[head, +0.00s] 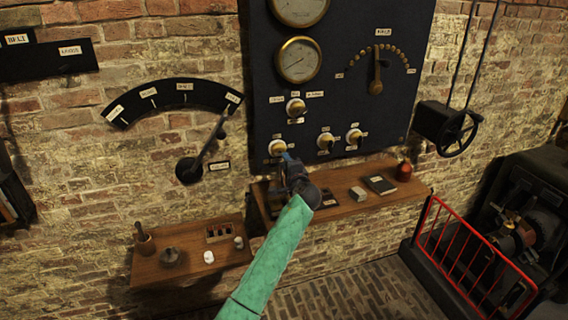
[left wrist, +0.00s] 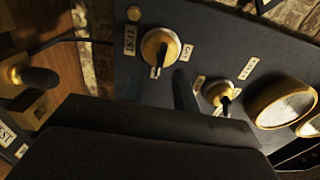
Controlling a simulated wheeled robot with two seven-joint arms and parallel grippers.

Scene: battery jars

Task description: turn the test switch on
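In the head view the switch (head: 277,147) shows just above and left of my left gripper (head: 288,158). My right gripper is not in view.
Other knobs (head: 296,107) (head: 326,141) and gauges (head: 298,60) are close by on the panel (head: 345,85). A wooden shelf (head: 345,205) with small items juts out below. A large lever (head: 205,148) is on the left wall. A red railing (head: 470,255) stands at right.

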